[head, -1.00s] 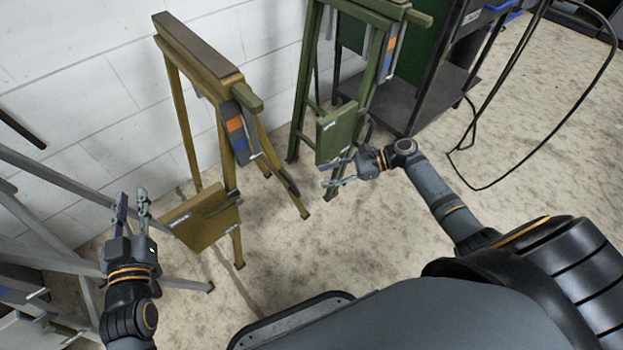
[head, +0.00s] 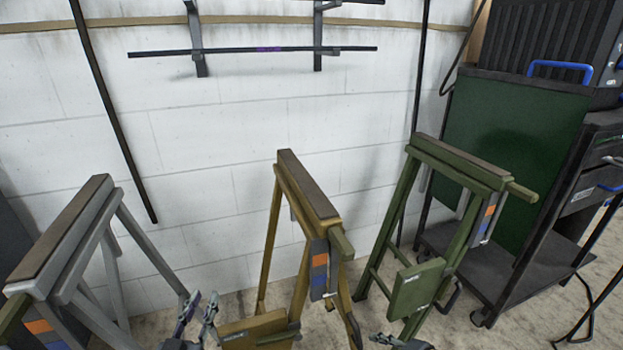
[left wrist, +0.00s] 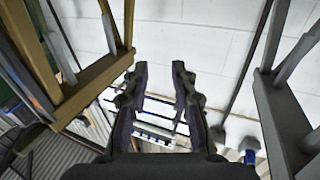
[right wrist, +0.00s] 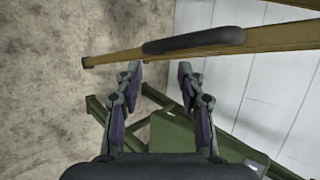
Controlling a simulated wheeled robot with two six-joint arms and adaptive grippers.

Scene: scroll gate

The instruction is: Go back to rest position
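My left gripper (head: 198,308) shows low in the head view, between the grey trestle and the yellow trestle. In the left wrist view its two fingers (left wrist: 158,85) are apart with nothing between them. My right gripper (head: 388,340) only just shows at the bottom edge of the head view, in front of the green trestle. In the right wrist view its fingers (right wrist: 162,78) are apart and empty, with a yellow trestle leg (right wrist: 110,58) showing beyond the tips.
A grey trestle (head: 75,240), a yellow trestle (head: 305,190) and a green trestle (head: 465,165) stand along the white wall (head: 230,120). A wall rack holds a dark rod (head: 250,50). A dark cart with a green panel (head: 515,150) stands at the right.

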